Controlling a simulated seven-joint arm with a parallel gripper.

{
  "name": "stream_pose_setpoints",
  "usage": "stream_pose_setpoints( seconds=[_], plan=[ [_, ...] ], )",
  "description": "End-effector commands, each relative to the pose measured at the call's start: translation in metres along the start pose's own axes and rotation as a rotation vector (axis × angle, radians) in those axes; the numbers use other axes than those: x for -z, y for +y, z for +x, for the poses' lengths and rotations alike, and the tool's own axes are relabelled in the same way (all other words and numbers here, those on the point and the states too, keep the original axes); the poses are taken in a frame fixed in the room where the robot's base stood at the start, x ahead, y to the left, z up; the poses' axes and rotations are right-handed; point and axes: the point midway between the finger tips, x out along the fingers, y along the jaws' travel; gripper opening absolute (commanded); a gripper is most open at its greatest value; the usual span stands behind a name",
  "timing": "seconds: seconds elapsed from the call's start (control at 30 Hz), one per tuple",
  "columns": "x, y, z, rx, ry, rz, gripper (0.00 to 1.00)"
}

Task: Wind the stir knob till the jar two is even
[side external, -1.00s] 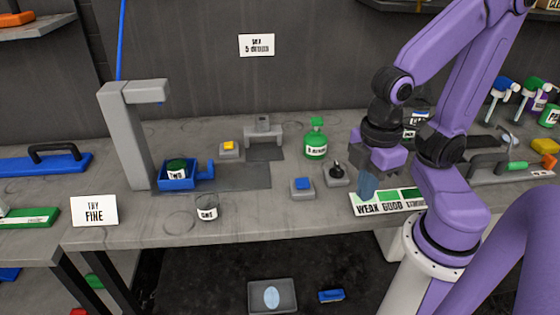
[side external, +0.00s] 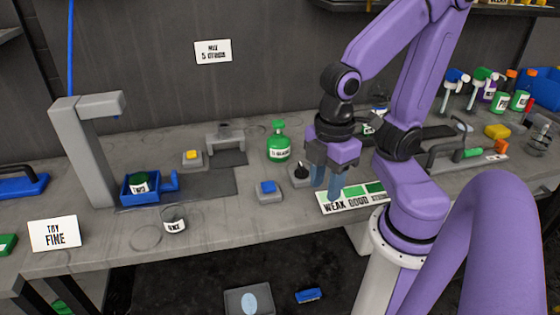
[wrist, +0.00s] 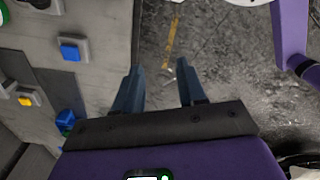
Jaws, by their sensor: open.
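Jar two (side external: 141,186), with dark green contents and a white label, stands in the blue holder (side external: 170,182) below the grey post's overhanging arm. Whether its contents are even is too small to tell. A black knob (side external: 301,170), probably the stir knob, stands on a small grey base behind the shade card's left end. My gripper (side external: 327,186) is open and empty, just right of the knob and above the card (side external: 350,199). Its fingers point down and apart. In the wrist view, the gripper (wrist: 158,72) has nothing between its fingertips; the floor shows beyond them.
Jar one (side external: 175,226) stands near the bench's front edge. A blue button (side external: 267,187) and a green bottle (side external: 279,145) are left of the knob. A yellow button (side external: 192,155) sits behind the holder. Spray bottles (side external: 480,88) stand at the back right.

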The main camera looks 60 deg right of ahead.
Motion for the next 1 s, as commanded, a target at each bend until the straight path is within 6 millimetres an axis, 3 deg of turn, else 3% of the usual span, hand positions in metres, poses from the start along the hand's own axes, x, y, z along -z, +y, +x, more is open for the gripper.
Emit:
stream_pose_setpoints(
  seconds=[0.27, 0.47, 0.77, 1.0],
  plan=[
    [0.001, 0.053, -0.011, -0.006, -0.007, -0.257, 0.40],
    [-0.009, 0.095, -0.020, -0.004, -0.015, -0.471, 0.40],
    [-0.042, 0.151, -0.034, 0.003, -0.024, -0.794, 0.40],
    [-0.080, 0.187, -0.045, 0.013, -0.026, -1.040, 0.40]
  ],
)
